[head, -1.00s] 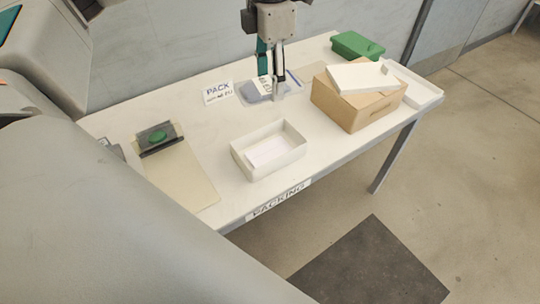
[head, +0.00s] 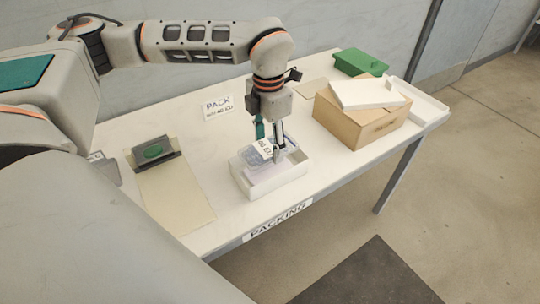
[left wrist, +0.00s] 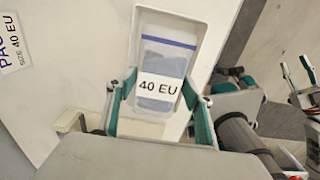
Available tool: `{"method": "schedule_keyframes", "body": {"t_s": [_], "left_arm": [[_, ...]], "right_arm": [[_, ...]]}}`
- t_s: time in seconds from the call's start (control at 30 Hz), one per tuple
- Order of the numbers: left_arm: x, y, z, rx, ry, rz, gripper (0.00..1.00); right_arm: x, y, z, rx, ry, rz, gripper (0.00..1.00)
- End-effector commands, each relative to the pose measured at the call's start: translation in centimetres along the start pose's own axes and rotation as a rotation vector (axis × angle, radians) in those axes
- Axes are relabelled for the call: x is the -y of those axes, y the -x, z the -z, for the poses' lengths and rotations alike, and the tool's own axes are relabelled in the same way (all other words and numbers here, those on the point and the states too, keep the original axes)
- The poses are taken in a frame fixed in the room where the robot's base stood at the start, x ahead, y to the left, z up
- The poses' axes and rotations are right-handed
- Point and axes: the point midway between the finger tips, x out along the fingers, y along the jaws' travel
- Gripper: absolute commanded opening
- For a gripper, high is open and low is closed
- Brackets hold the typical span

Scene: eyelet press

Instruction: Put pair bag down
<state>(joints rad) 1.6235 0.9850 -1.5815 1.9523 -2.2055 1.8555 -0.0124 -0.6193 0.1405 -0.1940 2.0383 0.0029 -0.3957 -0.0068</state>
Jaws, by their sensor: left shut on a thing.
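The pair bag is a clear bag (head: 256,158) with blue-grey contents and a white label. In the left wrist view the bag (left wrist: 160,60) shows a "40 EU" label and a blue stripe. My left gripper (head: 272,153) points down and is shut on the bag, its teal-padded fingers on either side. The bag is over the open white box (head: 272,186), at about rim height; whether it touches the bottom is hidden.
A brown carton (head: 355,128) with a white lid (head: 366,94) on it stands to the right, beside a white tray (head: 428,111) and green bin (head: 360,63). A mat (head: 183,200) with a dark-and-green pad (head: 153,151) lies left.

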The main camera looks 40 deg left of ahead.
Motion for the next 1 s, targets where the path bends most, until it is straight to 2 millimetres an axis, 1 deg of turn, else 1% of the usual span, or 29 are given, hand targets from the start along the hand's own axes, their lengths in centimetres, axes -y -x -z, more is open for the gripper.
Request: {"method": "schedule_keyframes", "body": {"t_s": [0.17,0.4,0.47,0.7,1.0], "left_arm": [[0.0,-1.0,0.0,0.000,0.000,0.000,0.27],[0.0,-4.4,0.0,-0.001,-0.001,0.000,0.27],[0.0,-4.6,0.0,0.000,0.000,0.000,0.27],[0.0,-4.5,0.0,0.003,0.000,-0.001,0.27],[0.0,-5.3,0.0,0.002,0.000,0.000,0.27]], "right_arm": [[0.1,0.0,-0.3,0.005,0.002,0.001,0.40],[0.4,-0.2,-1.6,0.023,0.007,0.005,0.40],[0.3,-0.2,-1.6,0.024,0.008,0.004,0.40],[0.2,-0.2,-1.3,0.019,0.008,0.003,0.40],[0.2,-0.1,-1.1,0.016,0.006,0.002,0.40]]}}
